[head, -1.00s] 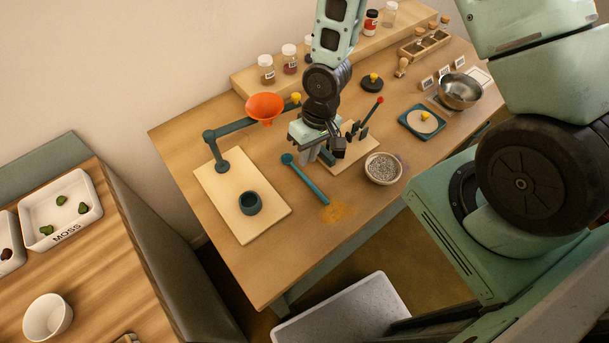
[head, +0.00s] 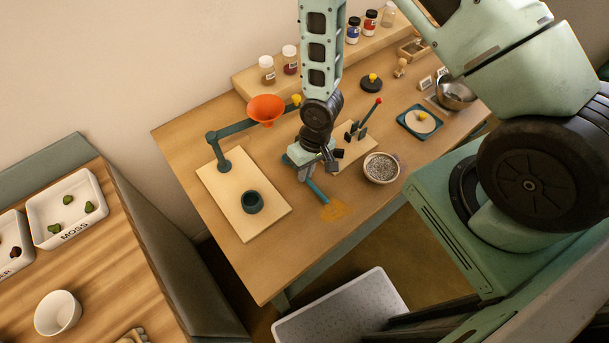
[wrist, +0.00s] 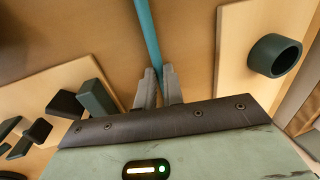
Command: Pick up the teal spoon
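The teal spoon (head: 316,191) lies on the wooden table in the head view, its handle end near an ochre powder patch. Its bowl end is hidden behind my gripper in that view. My gripper (head: 306,174) is down at the spoon. In the wrist view the teal spoon's handle (wrist: 149,35) runs down between the two grey fingertips of my gripper (wrist: 159,70). The fingertips are close together, with the handle filling the narrow gap. The spoon shows no clear lift off the table.
A pale board (head: 222,190) with a teal cup (head: 252,202) and an arm holding an orange funnel (head: 266,109) stands left of my gripper.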

